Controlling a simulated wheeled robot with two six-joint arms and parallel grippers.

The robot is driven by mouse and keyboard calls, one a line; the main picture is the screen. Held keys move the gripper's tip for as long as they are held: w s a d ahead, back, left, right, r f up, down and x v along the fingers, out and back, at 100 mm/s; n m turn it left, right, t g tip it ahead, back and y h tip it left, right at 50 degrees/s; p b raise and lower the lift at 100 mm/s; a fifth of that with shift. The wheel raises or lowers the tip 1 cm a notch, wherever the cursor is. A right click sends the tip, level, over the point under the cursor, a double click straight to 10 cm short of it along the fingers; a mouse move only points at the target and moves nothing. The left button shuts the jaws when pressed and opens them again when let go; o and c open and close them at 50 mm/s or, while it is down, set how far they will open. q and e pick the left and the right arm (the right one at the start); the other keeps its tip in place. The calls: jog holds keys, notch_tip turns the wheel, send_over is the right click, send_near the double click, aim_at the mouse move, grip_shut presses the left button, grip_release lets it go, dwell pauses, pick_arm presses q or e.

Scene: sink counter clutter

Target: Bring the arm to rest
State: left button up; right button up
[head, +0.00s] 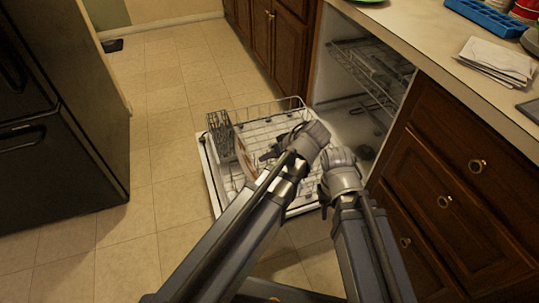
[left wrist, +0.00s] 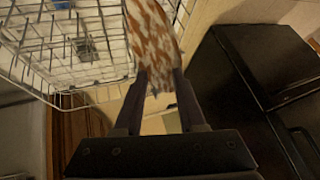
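My left gripper (head: 270,152) is over the pulled-out dishwasher rack (head: 287,101). In the left wrist view its two fingers (left wrist: 161,78) stand apart, with a clear gap between them. An orange-and-white patterned piece (left wrist: 153,35) reaches down between the fingertips; I cannot tell whether either finger touches it. A brownish strip of it shows beside the gripper in the head view (head: 244,160). My right gripper (head: 335,160) is beside the left one, near the dishwasher opening. Its fingers are hidden behind its wrist.
The rack, with a grey cutlery basket (head: 221,134), sits over the open dishwasher door. Wooden drawers (head: 465,200) and a counter (head: 435,50) with papers (head: 497,60) are at the right. A black fridge (head: 60,130) stands at the left. The tiled floor (head: 165,100) between is clear.

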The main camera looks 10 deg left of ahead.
dwell(0.4)
pick_arm(q)
jog(key=s+a+f+m+g+h, duration=0.2)
jog(key=s+f+m+h, duration=0.3)
jog(key=s+m+h, duration=0.25)
jog(key=s+d+m+g+y, duration=0.15)
jog(key=s+d+m, duration=0.35)
jog(key=d, duration=0.6)
notch_tip(320, 180, up, 35)
jog(key=p, duration=3.4)
